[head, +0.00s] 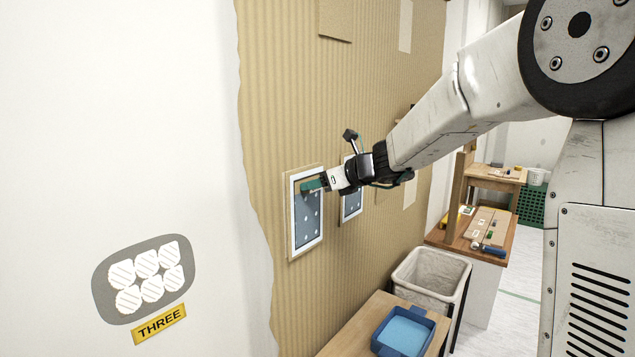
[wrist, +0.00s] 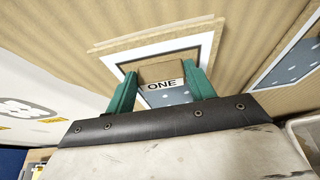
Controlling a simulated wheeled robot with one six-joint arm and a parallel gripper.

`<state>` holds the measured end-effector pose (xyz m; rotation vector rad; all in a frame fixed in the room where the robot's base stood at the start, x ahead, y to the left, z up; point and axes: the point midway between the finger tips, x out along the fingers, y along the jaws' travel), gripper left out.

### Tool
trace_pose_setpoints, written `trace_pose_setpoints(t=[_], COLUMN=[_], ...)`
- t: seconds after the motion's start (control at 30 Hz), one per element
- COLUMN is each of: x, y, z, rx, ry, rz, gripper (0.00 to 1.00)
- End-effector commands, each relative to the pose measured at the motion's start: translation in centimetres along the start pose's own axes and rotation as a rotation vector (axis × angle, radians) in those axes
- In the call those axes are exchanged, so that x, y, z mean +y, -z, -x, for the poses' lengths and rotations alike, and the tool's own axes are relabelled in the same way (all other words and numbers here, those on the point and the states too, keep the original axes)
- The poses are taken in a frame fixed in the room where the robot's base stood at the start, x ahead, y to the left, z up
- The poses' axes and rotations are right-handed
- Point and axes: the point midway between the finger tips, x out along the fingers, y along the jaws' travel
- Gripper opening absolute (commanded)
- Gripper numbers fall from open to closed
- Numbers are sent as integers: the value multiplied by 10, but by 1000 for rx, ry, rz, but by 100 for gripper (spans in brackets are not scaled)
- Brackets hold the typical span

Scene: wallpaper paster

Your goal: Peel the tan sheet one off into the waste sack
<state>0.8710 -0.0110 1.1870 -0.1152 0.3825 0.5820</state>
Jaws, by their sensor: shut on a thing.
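A tan piece (wrist: 161,72) with a white label reading ONE sits between the green fingers of my gripper (wrist: 161,88) in the wrist view. In the head view my gripper (head: 314,185) is at the wall, shut at the top of a white-bordered blue-grey panel (head: 308,222) with pale dots. The fingers hide the tan piece there. The panel's border surrounds the tan piece in the wrist view; I cannot tell how much is loose. The waste sack (head: 430,272) is a pale lined bin standing on the floor, right of and below the panel.
A second dotted panel (head: 351,203) is on the corrugated wall to the right. A blue tray (head: 404,328) stands on a wooden bench (head: 352,337) below. A THREE sign (head: 159,324) and white patches (head: 146,277) are on the left wall. A tool table (head: 470,236) stands behind.

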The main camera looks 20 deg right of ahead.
Motion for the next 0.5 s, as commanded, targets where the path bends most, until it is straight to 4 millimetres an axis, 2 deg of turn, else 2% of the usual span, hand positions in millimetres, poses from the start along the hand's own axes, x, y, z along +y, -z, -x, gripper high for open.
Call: trace_pose_setpoints(t=[0.5], x=[0], y=[6], z=[15], rx=[-1], ry=[1], rz=[0], gripper=[31])
